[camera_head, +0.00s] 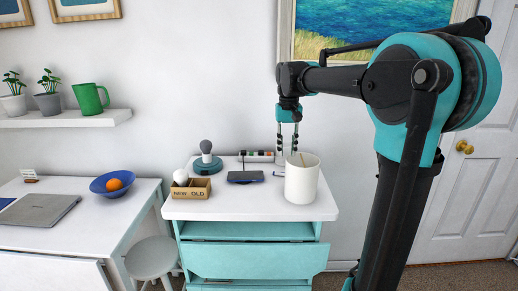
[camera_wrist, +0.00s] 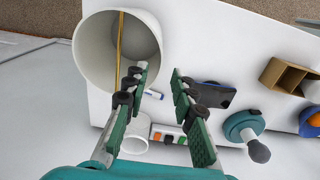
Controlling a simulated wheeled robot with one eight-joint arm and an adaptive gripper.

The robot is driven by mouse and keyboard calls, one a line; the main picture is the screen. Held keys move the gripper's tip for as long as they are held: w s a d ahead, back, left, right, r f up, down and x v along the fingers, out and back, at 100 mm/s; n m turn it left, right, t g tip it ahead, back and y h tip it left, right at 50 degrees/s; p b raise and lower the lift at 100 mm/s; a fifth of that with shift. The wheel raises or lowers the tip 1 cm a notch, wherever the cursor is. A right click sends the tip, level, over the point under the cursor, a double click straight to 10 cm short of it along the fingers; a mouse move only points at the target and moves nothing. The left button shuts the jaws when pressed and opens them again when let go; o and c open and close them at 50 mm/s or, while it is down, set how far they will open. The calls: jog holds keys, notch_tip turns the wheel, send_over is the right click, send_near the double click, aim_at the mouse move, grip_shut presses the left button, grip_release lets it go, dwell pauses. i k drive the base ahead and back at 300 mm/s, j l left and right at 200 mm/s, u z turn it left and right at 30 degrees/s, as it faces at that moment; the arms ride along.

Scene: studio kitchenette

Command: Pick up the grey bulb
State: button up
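The grey bulb (camera_head: 206,146) stands upright on a round teal base (camera_head: 203,165) at the back left of the white cabinet top. In the wrist view the grey bulb (camera_wrist: 259,152) is at the lower right, on the teal base (camera_wrist: 242,122). My gripper (camera_head: 287,147) is open, pointing down near the white cylindrical container, to the right of the bulb and apart from it. In the wrist view my gripper (camera_wrist: 159,74) shows two separated fingers with nothing between them.
A white container (camera_head: 303,183) holding a thin stick stands at the cabinet's right. A wooden NEW/OLD box (camera_head: 190,193) with a white bulb (camera_head: 180,176) is in front of the teal base. A dark phone-like object (camera_head: 245,177) lies mid-top.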

aim_at(206, 146)
jog(key=i+j, duration=0.1)
jog(key=j, duration=0.3)
jog(key=i+j, duration=0.15)
jog(key=j, duration=0.25)
jog(key=i+j, duration=0.1)
jog(key=j, duration=0.3)
jog(key=i+j, duration=0.1)
jog(key=j, duration=0.25)
jog(key=i+j, duration=0.15)
jog(key=j, duration=0.25)
